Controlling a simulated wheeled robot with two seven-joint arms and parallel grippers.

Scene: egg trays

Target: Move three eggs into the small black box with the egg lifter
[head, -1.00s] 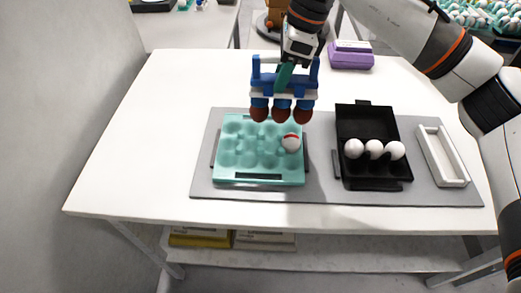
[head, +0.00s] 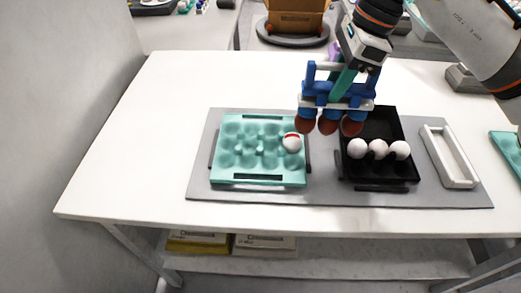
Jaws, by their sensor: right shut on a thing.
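My right gripper (head: 352,66) is shut on the green handle of the egg lifter (head: 338,98), a blue and white frame. Three reddish-brown rounded shapes hang under it in a row; I cannot tell whether they are cups or eggs. They hang above the gap between the teal egg tray and the small black box, the rightmost over the box's left edge. The small black box (head: 380,186) is open, with three white eggs (head: 378,149) in its front part. My left gripper is out of view.
A grey mat (head: 330,197) lies under the tray and the box. An empty white rectangular tray (head: 449,157) stands right of the box. Part of a teal object (head: 507,150) shows at the right edge. The table's left side is clear.

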